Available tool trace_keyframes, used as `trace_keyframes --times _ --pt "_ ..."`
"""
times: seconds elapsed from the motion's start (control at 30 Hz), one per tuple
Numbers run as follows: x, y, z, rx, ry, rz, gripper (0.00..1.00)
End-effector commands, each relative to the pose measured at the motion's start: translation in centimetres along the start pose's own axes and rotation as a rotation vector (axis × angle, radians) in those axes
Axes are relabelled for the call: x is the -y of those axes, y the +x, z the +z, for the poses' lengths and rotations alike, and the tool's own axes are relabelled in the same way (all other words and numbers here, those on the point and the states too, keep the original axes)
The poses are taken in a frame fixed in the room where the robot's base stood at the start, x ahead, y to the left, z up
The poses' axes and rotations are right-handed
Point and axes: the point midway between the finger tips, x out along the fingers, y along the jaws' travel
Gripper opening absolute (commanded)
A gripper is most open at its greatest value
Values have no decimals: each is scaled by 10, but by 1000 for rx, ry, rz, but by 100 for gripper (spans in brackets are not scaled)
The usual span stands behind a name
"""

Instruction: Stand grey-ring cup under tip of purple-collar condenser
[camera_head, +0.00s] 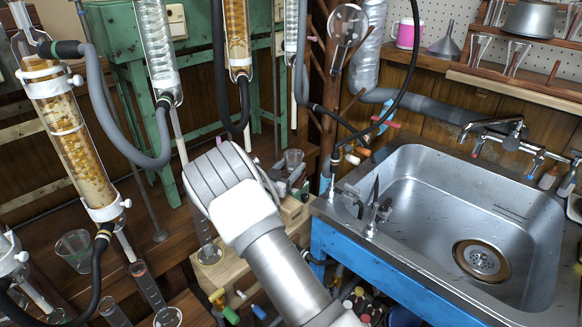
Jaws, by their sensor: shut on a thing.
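My arm reaches up from the bottom centre, and its broad white-grey joint covers much of the middle. Beyond it my gripper (289,182) shows small and partly hidden, closed around what looks like a small clear cup (293,158). The cup's ring colour is too small to tell. Condensers hang along the top: an amber-filled one at the left (72,140), a clear coiled one (156,45), another amber one (237,35) and a narrow clear one (291,25). A small purplish spot shows beside the narrow one; I cannot tell which collar is purple.
A clear beaker (75,250) and several glass cylinders (147,283) stand at the lower left. A tall cylinder (206,245) stands on a wooden block just left of my arm. A steel sink (460,210) fills the right. Looped hoses (115,125) hang between the condensers.

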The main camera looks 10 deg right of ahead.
Motion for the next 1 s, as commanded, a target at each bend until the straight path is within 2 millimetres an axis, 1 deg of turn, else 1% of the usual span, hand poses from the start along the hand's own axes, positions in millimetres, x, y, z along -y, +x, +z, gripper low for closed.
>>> trace_keyframes --times 0.77,0.8,0.97,1.0 --pt "0 -1 4 0 0 0 43" --pt "0 -1 4 0 0 0 66" --pt "0 -2 4 0 0 0 95" --pt "0 -1 4 0 0 0 98"
